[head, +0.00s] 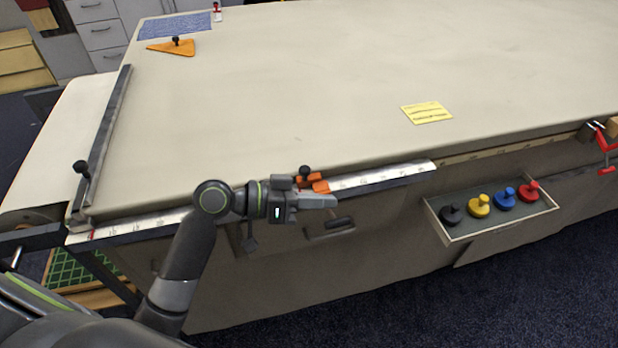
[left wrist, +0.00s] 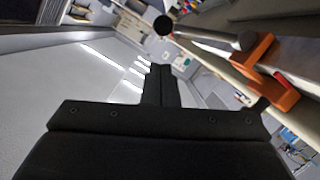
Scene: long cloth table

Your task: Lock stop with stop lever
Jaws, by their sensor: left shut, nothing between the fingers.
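The orange stop (head: 320,186) sits on the ruled metal rail (head: 382,179) along the table's front edge. Its stop lever (head: 304,170) ends in a black knob, which shows just above my left gripper. My left gripper (head: 326,201) is shut and empty, just in front of the stop and rail, pointing right. In the left wrist view the orange stop (left wrist: 272,75) is at the right and the lever (left wrist: 205,36) reaches left from it to the black knob. The shut fingers (left wrist: 160,85) are apart from the knob in that view. My gripper partly hides the stop in the head view.
A long metal bar (head: 104,130) with a black knob lies at the table's left end. A shallow tray (head: 436,219) with several coloured knobs hangs at the front right. A red clamp (head: 605,145) grips the right edge. The tabletop is mostly clear around a yellow note (head: 427,112).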

